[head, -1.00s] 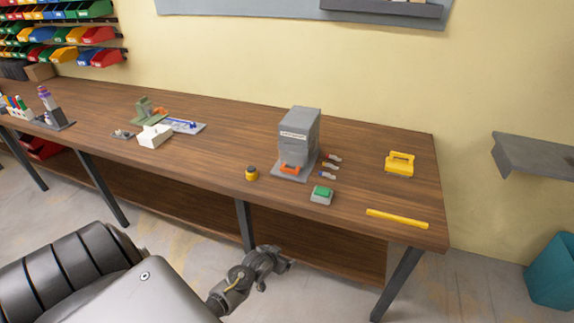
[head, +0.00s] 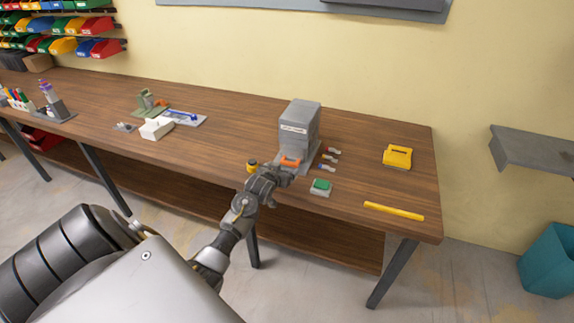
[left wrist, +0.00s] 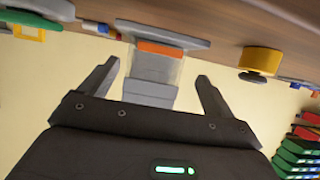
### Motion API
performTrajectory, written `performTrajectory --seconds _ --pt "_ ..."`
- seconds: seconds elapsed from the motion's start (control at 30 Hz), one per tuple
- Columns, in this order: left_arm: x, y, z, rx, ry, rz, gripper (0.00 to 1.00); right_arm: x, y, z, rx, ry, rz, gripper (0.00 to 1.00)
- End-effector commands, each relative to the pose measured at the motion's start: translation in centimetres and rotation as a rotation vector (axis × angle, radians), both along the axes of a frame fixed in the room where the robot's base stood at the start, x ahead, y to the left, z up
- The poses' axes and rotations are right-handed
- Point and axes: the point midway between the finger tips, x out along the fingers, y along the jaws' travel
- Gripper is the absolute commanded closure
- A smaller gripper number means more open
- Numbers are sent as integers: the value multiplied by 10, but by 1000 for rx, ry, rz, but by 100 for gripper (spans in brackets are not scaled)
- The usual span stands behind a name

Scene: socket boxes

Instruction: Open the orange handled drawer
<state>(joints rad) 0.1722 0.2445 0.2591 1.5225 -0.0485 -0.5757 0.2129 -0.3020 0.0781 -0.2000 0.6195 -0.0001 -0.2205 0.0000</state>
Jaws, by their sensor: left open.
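The grey drawer box (head: 300,126) stands upright on the wooden bench with a small label on its front. Its orange handle (head: 291,161) is low on the front, near the bench top. My left gripper (head: 284,174) is just in front of and below the handle in the head view, over the front part of the bench. In the left wrist view the picture is upside down; the orange handle (left wrist: 160,48) lies beyond the open fingers (left wrist: 152,80), roughly between them and apart from them. The drawer looks shut. My right gripper is not in view.
A yellow and black button (head: 252,166) stands left of the box. A green button block (head: 320,187) and several small connectors (head: 329,159) are to its right. A yellow bar (head: 394,211) and a yellow handled block (head: 397,157) lie farther right. Bench space between them is clear.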

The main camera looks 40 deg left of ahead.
Motion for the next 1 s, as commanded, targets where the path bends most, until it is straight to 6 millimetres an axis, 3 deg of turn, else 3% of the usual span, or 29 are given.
performTrajectory --seconds 0.33,0.8,1.0 --pt "43 15 -18 0 0 0 11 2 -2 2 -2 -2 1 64" --pt "52 18 -23 1 0 0 11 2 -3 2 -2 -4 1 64" --pt "52 18 -23 1 0 0 36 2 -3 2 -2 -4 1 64"
